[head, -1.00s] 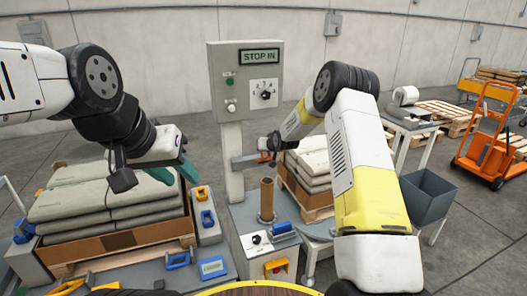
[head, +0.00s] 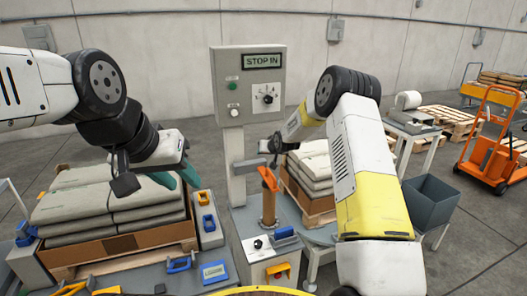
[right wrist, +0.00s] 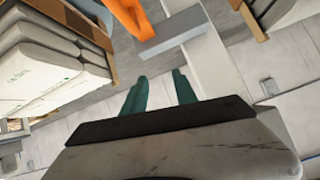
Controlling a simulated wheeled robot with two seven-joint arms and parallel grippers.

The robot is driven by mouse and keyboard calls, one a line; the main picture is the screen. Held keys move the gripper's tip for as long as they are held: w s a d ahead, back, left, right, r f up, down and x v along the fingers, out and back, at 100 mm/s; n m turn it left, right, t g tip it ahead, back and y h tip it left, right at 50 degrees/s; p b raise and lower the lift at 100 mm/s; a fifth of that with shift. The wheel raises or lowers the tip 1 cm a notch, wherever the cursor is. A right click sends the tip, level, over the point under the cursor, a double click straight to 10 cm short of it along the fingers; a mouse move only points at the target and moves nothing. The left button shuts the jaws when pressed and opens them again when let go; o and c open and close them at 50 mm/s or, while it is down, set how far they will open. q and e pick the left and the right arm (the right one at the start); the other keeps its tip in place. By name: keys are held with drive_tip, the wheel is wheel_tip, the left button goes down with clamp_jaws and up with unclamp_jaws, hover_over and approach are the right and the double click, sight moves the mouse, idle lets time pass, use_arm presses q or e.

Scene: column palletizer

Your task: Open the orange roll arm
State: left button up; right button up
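The orange roll arm (head: 269,179) leans at a slant beside the control column, just above the upright brown tube (head: 268,207). It also shows at the top of the right wrist view (right wrist: 128,18). My right gripper (head: 271,145) is above the orange arm near the end of the grey bar. In the right wrist view, its teal fingertips (right wrist: 158,86) are apart with nothing between them, and the orange arm is apart from them. My left gripper (head: 177,176) hangs over the left bag stack with its teal fingers spread and empty.
The control box (head: 248,85) reads "STOP IN" and stands on a column with a grey bar (head: 248,165) jutting out. Bag stacks lie left (head: 80,205) and behind my right arm (head: 312,160). A grey bin (head: 432,205) and orange cart (head: 490,140) stand right.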

drive_tip(key=v, duration=0.7)
drive_tip(key=shift+s+r, duration=0.2)
drive_tip(key=shift+s, duration=0.05)
drive_tip(key=shift+d+r, duration=0.1)
